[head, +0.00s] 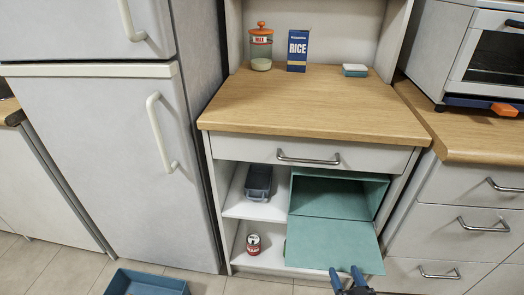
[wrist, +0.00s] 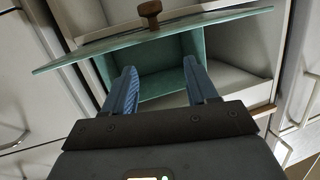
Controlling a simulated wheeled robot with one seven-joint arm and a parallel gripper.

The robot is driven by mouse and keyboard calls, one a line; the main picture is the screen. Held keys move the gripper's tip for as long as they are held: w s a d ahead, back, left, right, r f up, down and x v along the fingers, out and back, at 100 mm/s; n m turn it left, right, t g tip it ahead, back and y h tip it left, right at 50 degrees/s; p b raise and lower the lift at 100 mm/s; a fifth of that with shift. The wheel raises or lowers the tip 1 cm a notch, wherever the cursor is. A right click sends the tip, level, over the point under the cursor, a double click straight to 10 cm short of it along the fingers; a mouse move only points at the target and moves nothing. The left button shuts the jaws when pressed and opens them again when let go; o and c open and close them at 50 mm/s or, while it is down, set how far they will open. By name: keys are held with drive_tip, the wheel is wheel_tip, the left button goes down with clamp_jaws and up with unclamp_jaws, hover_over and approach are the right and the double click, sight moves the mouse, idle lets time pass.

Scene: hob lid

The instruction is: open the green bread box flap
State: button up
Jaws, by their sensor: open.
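The green bread box (head: 380,190) sits in the lower right of the open cabinet, under the drawer. Its flap (head: 335,243) is swung down and out, leaning toward me, and the dark green inside is exposed. In the wrist view the flap (wrist: 90,56) shows almost edge-on, with a brown knob (wrist: 150,10) on it. My gripper (head: 347,274) is at the flap's lower front edge in the head view. In the wrist view my gripper (wrist: 159,66) has its two blue fingers spread with nothing between them. Whether a finger touches the flap I cannot tell.
A blue tray (head: 145,284) lies on the floor at left. The fridge (head: 100,150) stands left, drawers (head: 460,219) right. The wooden counter's front is clear.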

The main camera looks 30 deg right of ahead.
drive_tip(key=s+a+r+n+y+p, duration=0.2)
drive_tip(key=s+a+r+n+y, duration=0.1)
drive_tip(key=s+a+r, duration=0.95)
drive_tip(key=s+a+r+n+y+p, duration=0.1)
drive_tip(key=s+a+r, duration=0.1)
drive_tip(key=s+r, duration=0.4)
drive_tip(key=s+a+r+y+p, duration=0.1)
drive_tip(key=s+r, duration=0.5)
drive_tip(key=r, duration=0.9)
drive_tip(key=shift+a+r+n+y, duration=0.3)
drive_tip(key=shift+a+r+n, duration=0.05)
drive_tip(key=shift+r+n, duration=0.05)
